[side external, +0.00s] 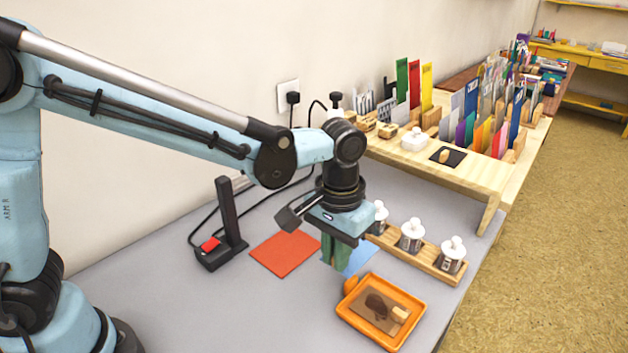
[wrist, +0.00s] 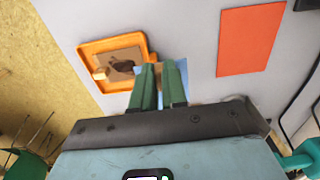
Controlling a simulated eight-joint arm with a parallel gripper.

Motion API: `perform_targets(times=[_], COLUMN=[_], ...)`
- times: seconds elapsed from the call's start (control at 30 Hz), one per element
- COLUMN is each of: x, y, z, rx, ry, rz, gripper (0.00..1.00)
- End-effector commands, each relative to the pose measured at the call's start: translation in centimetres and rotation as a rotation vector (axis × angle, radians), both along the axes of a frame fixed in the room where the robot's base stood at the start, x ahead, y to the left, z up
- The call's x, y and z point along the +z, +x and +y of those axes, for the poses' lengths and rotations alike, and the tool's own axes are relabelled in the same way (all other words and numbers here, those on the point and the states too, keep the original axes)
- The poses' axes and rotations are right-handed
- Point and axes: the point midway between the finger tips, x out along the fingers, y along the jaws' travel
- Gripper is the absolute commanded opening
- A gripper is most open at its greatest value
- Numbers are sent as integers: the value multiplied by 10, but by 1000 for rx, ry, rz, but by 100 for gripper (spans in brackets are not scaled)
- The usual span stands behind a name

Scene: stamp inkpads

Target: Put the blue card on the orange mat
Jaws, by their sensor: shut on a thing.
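The blue card (side external: 363,257) shows just right of my green fingers in the side view, partly hidden behind them. In the wrist view the blue card (wrist: 184,77) shows between and beside the fingertips. My gripper (side external: 335,254) points down and is shut on the blue card, low at the table; I cannot tell whether the card is clear of the surface. The fingers also show in the wrist view (wrist: 160,86). The orange mat (side external: 285,253) is a flat red-orange sheet left of my gripper, with nothing on it. It is at upper right in the wrist view (wrist: 250,40).
An orange tray (side external: 350,314) with a dark inkpad and a small wooden block stands right of my gripper. A wooden rack (side external: 430,264) of white-knobbed stamps stands behind it.

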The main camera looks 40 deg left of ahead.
Motion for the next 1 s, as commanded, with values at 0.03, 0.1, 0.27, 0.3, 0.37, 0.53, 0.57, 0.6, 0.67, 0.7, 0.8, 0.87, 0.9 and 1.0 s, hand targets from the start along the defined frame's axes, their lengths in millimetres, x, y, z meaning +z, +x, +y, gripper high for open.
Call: perform_targets(times=[0.03, 0.1, 0.27, 0.3, 0.37, 0.53, 0.57, 0.6, 0.67, 0.7, 0.8, 0.87, 0.9, 1.0], x=[6, 13, 25, 27, 30, 36, 36, 37, 37, 38, 38, 37, 37, 32], y=[-9, -17, -31, -34, -37, -48, -51, -54, -60, -63, -71, -74, -74, -71], z=[-7, -15, -28, -30, -29, -4, 2, 10, 22, 29, 42, 48, 51, 60], rx=[-5, -4, -2, -1, 1, 6, 6, 7, 6, 6, 5, 3, 4, 5], ry=[0, 0, 0, 0, 0, 0, 0, 0, 0, 0, 0, 0, 0, 0], rz=[0, 0, 0, 0, 0, 0, 0, 0, 0, 0, 0, 0, 0, 0], gripper=[0, 0, 0, 0, 0, 0, 0, 0, 0, 0, 0, 0, 0, 0])
